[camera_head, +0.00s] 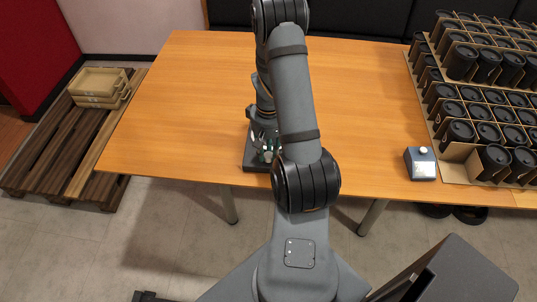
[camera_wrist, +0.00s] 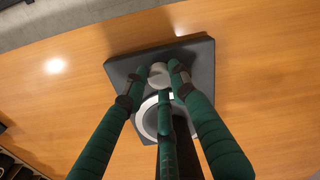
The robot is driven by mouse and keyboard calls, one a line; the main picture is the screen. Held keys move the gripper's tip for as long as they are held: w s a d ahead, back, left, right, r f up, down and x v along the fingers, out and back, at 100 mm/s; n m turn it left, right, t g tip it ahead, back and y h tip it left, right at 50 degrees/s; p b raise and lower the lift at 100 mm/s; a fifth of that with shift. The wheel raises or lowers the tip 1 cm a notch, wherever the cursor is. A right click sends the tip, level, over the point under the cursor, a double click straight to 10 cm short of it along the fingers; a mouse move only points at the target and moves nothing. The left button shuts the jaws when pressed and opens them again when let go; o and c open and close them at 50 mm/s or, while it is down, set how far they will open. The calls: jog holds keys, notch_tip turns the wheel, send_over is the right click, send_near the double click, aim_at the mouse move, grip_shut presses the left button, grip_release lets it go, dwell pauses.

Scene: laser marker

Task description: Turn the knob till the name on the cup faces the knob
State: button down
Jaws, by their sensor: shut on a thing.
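A dark square plate (camera_wrist: 125,70) lies on the table and bears a light knob (camera_wrist: 159,74) and a white ring (camera_wrist: 147,118). The plate also shows beside my arm in the head view (camera_head: 250,162). My gripper (camera_wrist: 159,80) has green-wrapped fingers and is shut on the knob, with fingertips around it. A black upright shape (camera_wrist: 190,155), which looks like the cup, stands at the ring, partly hidden behind the fingers. No name is visible on it. In the head view my arm hides most of the plate, the knob and the cup.
Several black lidded cups (camera_head: 462,62) stand in cardboard holders at the right of the wooden table (camera_head: 190,90). A small dark box (camera_head: 420,163) with a white top sits at the front right edge. A wooden pallet (camera_head: 60,140) with trays (camera_head: 100,82) lies left. The table's left side is clear.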

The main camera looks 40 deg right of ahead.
aim_at(268, 155)
jog(key=m+b, duration=0.4)
jog(key=m, duration=0.1)
jog(key=shift+f+m, duration=0.2)
jog(key=shift+m, duration=0.1)
jog(key=shift+r+m+b, duration=0.15)
jog(key=shift+m+b, duration=1.05)
jog(key=shift+m, duration=0.8)
jog(key=c, duration=1.4)
grip_release()
notch_tip(268, 155, up, 12)
